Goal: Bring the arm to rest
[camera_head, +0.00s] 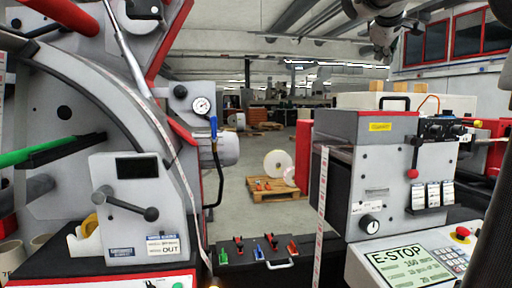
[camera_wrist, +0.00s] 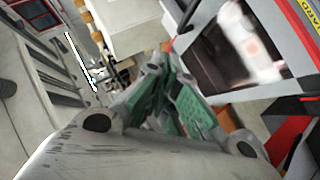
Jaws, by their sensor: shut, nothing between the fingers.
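My gripper (camera_wrist: 160,84) is in the wrist view, its green-padded fingers drawn together with nothing between them. It is held up in the air, apart from the machine parts behind it. In the camera_head view, grey jointed parts of what looks like my arm hang at the top right, and the fingers cannot be made out there. The label rewinder's grey left unit (camera_head: 138,210) has a lever handle and a label reading OUT. Its right unit (camera_head: 385,185) has a yellow tag, a knob and a red-tipped lever.
A screen (camera_head: 408,265) reads E-STOP, beside a keypad and a red button (camera_head: 462,233). A low dark tray (camera_head: 258,258) with coloured clamps lies between the units. A pallet (camera_head: 272,188) with a white roll stands on the floor behind. The aisle between the units is open.

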